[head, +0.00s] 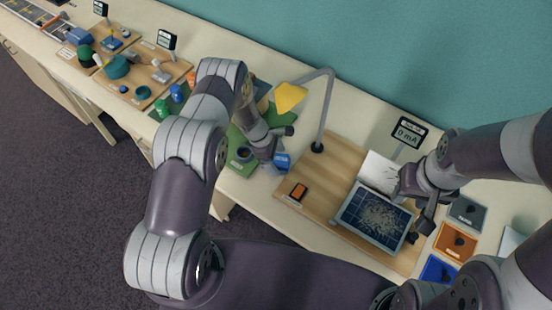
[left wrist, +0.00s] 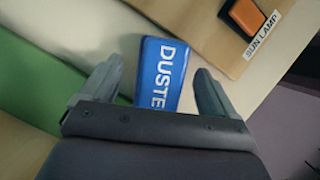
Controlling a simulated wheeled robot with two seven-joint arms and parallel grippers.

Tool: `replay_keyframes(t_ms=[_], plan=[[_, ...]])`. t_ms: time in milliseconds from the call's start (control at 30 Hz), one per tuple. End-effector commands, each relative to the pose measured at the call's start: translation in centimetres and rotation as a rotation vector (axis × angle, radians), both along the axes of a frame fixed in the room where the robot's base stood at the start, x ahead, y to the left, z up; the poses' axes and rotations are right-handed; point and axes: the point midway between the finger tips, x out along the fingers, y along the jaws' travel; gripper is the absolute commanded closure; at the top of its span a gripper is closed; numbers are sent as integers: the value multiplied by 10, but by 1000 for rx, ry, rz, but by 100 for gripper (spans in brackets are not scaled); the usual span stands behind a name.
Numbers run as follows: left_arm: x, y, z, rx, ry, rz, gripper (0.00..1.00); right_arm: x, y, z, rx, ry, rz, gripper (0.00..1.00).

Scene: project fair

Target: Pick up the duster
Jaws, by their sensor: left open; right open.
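The duster is a blue block (left wrist: 163,72) with white lettering, partly readable as "DUSTE", in the left wrist view. It lies between the two open fingers of my left gripper (left wrist: 159,68), and its near end is hidden behind the gripper body. In the head view the duster (head: 282,160) shows blue beside my left gripper (head: 270,158), near the front edge of the table. I cannot tell whether the fingers touch it. My right gripper (head: 421,222) is open above the right side of the solar panel (head: 372,216).
A wooden board (head: 330,170) holds a yellow-shaded lamp (head: 290,97), an orange switch (head: 299,191) and the solar panel. A green mat (head: 240,138) with a dark cup (head: 244,154) lies left of the duster. Coloured trays (head: 455,242) stand at right.

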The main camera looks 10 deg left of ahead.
Motion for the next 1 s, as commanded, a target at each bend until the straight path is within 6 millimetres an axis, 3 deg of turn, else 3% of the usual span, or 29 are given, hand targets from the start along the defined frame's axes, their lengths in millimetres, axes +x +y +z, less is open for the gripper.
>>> replay_keyframes(t_ms=[33,67,233,300,633,1000], plan=[[0,0,0,0,1,0,11,0,0,-1,0,0,0,57],[0,0,0,0,1,0,17,0,0,-1,0,0,0,57],[0,0,0,0,1,0,71,0,0,-1,0,0,0,57],[0,0,0,0,1,0,76,0,0,0,0,0,0,57],[0,1,6,0,1,-1,76,0,0,3,0,0,0,57],[-2,9,39,-1,1,-5,76,0,0,23,0,0,0,57]])
